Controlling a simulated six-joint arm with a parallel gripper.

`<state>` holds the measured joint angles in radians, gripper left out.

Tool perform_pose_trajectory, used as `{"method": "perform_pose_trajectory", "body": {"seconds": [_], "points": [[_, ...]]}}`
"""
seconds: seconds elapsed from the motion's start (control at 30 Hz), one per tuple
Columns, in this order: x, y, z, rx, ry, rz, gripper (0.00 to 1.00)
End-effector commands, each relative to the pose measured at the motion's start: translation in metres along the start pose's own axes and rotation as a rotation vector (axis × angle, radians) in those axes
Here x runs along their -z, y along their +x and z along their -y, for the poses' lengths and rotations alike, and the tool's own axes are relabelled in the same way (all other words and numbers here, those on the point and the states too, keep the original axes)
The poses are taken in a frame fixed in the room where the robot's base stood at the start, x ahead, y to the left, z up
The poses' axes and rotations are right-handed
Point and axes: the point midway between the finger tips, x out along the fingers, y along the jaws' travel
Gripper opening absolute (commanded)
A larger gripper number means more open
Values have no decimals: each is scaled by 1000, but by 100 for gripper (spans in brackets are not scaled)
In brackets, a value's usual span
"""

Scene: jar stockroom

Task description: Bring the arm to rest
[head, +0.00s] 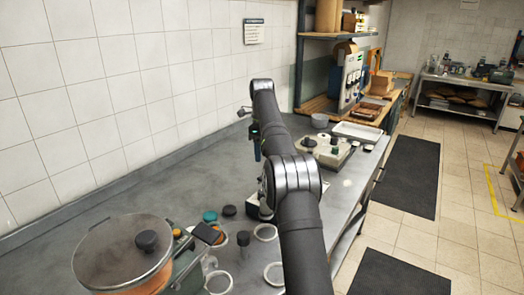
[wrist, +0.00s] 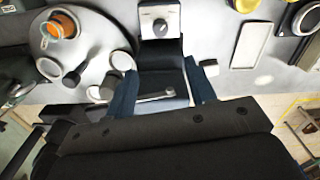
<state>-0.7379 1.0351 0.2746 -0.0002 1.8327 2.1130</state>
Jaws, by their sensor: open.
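My gripper (wrist: 161,84) shows in the wrist view with two dark blue fingers set apart, open. Between and below the fingers are a dark flat surface and a small silver bar; I cannot tell whether any finger touches them. In the head view my dark arm reaches up over the grey counter (head: 110,190) and bends down at its far end. The gripper's fingertips there are mostly hidden behind the arm.
Beyond the arm are a device with knobs (head: 325,155) and a white tray (head: 357,131). Floor right of the counter has dark mats (head: 408,180).

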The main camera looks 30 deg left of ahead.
Motion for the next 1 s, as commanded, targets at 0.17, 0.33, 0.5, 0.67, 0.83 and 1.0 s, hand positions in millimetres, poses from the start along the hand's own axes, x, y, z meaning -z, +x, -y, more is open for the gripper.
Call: {"method": "perform_pose_trajectory", "body": {"seconds": [0.17,0.33,0.5,0.67,0.83,1.0], "points": [[0,0,0,0,0,0,50],[0,0,0,1,0,0,50],[0,7,0,0,0,0,50],[0,26,0,-1,0,-1,50],[0,59,-1,-3,0,-2,50],[0,93,0,-2,0,-1,50]]}}
